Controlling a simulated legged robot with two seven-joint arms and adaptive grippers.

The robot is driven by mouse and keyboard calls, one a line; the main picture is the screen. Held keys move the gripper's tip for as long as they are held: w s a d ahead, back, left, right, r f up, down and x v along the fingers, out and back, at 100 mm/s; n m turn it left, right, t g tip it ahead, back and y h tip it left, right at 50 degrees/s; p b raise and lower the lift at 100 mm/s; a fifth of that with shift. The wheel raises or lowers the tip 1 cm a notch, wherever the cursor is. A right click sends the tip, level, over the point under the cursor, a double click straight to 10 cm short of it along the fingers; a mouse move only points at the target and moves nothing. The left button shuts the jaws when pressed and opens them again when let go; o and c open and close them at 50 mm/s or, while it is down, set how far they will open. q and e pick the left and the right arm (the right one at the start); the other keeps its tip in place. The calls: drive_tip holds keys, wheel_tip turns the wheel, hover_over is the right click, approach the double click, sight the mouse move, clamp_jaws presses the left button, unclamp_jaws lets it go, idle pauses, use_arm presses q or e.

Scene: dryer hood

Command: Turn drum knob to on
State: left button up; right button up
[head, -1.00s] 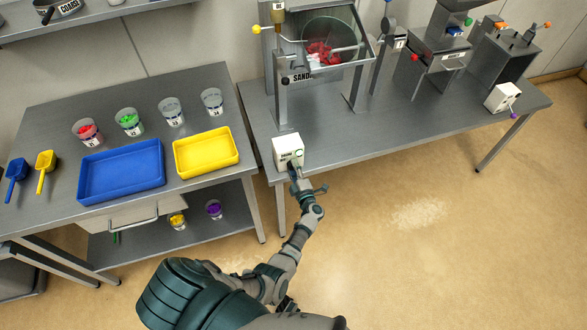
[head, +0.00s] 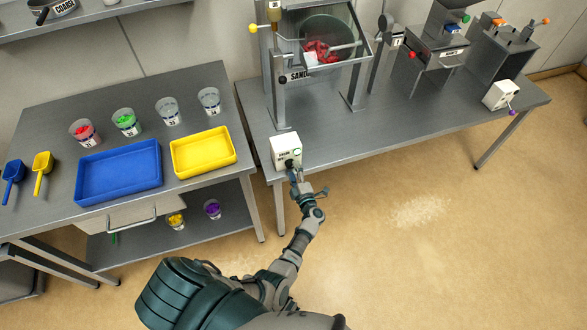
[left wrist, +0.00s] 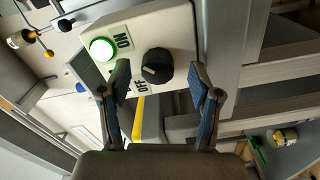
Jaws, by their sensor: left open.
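A white control box (head: 285,149) stands at the front left corner of the right bench. Its black drum knob (left wrist: 157,66) faces me, with a pale pointer mark and ON and OFF labels beside it. In the head view the left gripper (head: 295,174) is just in front of the box. My right gripper is not in view.
A drum machine (head: 322,40) with red pieces inside stands behind the box. A yellow tray (head: 203,170) and a blue tray (head: 118,190) lie on the left bench (head: 60,120). A second white box (head: 499,95) sits at the right bench's far right.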

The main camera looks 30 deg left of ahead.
use_arm(q)
drive_tip(key=v, duration=1)
drive_tip(key=shift+d, duration=0.25)
drive_tip(key=shift+a, duration=0.1)
drive_tip(key=shift+f, duration=0.1)
